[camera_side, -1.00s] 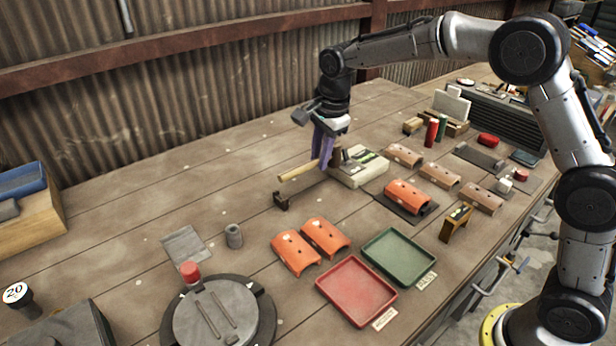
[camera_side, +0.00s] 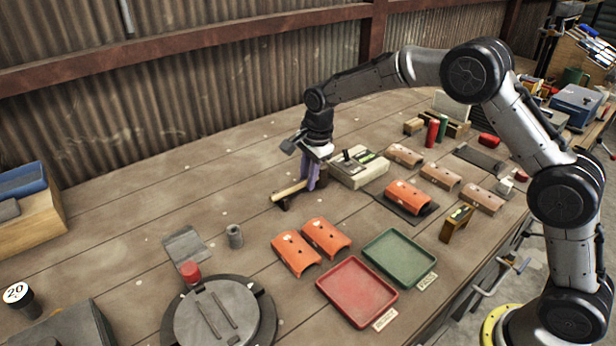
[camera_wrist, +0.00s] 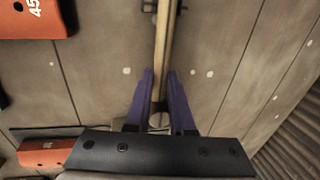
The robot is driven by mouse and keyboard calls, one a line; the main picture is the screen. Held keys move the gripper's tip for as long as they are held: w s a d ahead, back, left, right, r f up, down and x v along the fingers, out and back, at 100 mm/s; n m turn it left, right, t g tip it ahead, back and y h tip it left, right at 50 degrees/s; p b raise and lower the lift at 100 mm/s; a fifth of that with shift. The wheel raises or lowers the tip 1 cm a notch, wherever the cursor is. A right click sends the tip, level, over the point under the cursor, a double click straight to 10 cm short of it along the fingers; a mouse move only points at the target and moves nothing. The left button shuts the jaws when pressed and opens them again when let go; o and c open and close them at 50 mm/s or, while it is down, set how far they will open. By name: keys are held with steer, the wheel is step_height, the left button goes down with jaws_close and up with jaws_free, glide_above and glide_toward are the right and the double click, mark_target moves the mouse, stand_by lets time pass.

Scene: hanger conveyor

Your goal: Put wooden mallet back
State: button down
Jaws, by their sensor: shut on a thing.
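The wooden mallet shows as a pale wooden handle (camera_side: 289,191) sticking out to the left of my gripper in the side view. It lies low over the bench, its left end at a small dark bracket (camera_side: 284,204); I cannot tell whether it touches. The handle also runs up the wrist view (camera_wrist: 163,45), between two purple fingers. My gripper (camera_side: 309,184) points down and is shut on the handle, with its fingertips close to the bench. I cannot make out the mallet's head.
A pale box with dark items (camera_side: 357,169) stands close to the right of my gripper. Orange curved covers (camera_side: 297,254), a red tray (camera_side: 357,291) and a green tray (camera_side: 399,257) lie nearer the camera. The bench to the left is mostly clear.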

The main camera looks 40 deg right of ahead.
steer(key=shift+f, duration=0.1)
steer(key=c, duration=0.8)
jaws_free()
steer(key=r, duration=0.4)
steer(key=s+r, duration=0.1)
steer(key=r, duration=0.3)
steer(key=s+r, duration=0.1)
steer(key=r, duration=0.3)
steer(key=shift+s+d+r, duration=0.1)
steer(key=shift+s, duration=0.1)
steer(key=s+d+r+n+t, duration=0.15)
steer(key=s+r+n, duration=0.25)
steer(key=s, duration=0.5)
steer(key=s+d+r+n, duration=0.2)
steer(key=s+r+n, duration=0.2)
steer(key=s, duration=0.5)
steer(key=s+f+n, duration=0.2)
steer(key=s+n, duration=0.1)
steer(key=s, duration=0.3)
steer(key=s+d+f+n+t, duration=0.1)
steer(key=s+f+n, duration=0.1)
steer(key=s, duration=0.4)
steer(key=s+d+f+n+t, duration=0.1)
steer(key=s+f+n, duration=0.1)
steer(key=s+n, duration=0.3)
steer(key=shift+s, duration=0.45)
